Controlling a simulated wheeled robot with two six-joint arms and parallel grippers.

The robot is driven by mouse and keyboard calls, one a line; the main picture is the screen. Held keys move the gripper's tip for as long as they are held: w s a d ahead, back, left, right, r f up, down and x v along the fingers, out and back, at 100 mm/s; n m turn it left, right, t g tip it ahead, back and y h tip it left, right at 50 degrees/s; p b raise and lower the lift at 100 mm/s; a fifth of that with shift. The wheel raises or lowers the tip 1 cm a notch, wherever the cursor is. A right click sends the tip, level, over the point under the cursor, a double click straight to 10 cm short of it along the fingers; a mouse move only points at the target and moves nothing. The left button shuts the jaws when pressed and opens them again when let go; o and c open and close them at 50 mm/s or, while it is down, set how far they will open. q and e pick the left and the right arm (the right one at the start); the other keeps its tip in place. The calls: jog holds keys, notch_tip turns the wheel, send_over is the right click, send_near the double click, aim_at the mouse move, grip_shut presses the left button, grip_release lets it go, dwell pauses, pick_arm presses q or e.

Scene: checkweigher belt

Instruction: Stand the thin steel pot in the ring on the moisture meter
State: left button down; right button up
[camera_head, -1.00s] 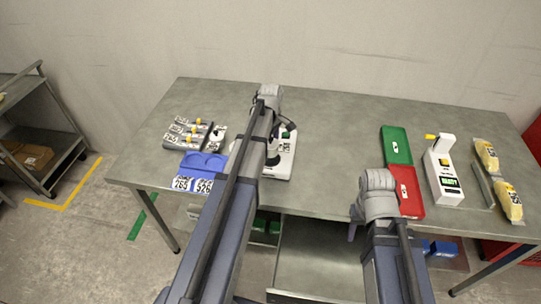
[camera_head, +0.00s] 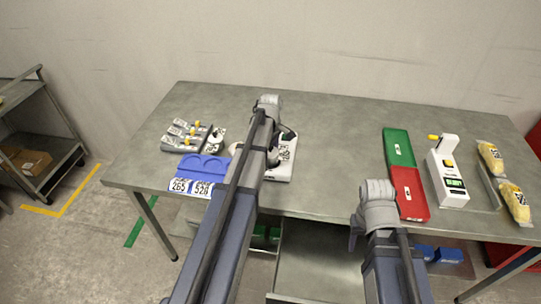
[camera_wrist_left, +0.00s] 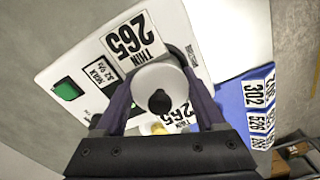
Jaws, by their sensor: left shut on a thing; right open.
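The thin steel pot (camera_wrist_left: 162,78) shows in the left wrist view as a round pale top with a black knob. My left gripper (camera_wrist_left: 158,98) is shut on it, one finger on each side. The pot is over the white moisture meter (camera_wrist_left: 88,70), by a label reading THIN 265 (camera_wrist_left: 132,40). The ring is mostly hidden under the pot, so I cannot tell whether the pot is seated. In the head view my left arm covers the pot and part of the meter (camera_head: 284,166). My right gripper (camera_head: 355,238) is open and empty at the table's front edge.
A blue tray (camera_head: 187,171) with number labels stands left of the meter, near a grey rack (camera_head: 178,147) with yellow-topped items. To the right are green (camera_head: 397,140) and red (camera_head: 411,204) trays, a white device (camera_head: 446,185) and yellow bags (camera_head: 515,200). The table's back middle is clear.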

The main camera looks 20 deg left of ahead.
pick_arm(q)
jog(key=shift+s+d+f, duration=0.2)
jog(key=shift+s+f, duration=0.1)
jog(key=shift+s, duration=0.1)
jog(key=shift+c, duration=2)
grip_release()
jog(key=o, duration=0.4)
jog(key=shift+s+d+f, duration=0.1)
jog(key=shift+s+d, duration=0.05)
jog(key=shift+s, duration=0.05)
jog(key=shift+w+r+p, duration=0.1)
jog(key=shift+r+p, duration=0.25)
jog(key=r+p, duration=0.8)
jog(key=w+r+p, duration=0.1)
jog(key=r+p, duration=0.3)
jog(key=shift+a+r+p, duration=0.2)
jog(key=shift+a+p, duration=0.2)
pick_arm(e)
notch_tip(320, 180, up, 12)
jog(key=shift+w+a+r, duration=0.15)
jog(key=shift+w+r, duration=0.1)
pick_arm(q)
jog(key=s+d+m+y, duration=0.1)
jog(key=s+d+m, duration=1.9)
jog(key=d, duration=0.5)
jog(key=shift+s, duration=0.45)
pick_arm(e)
jog(key=shift+f, duration=0.1)
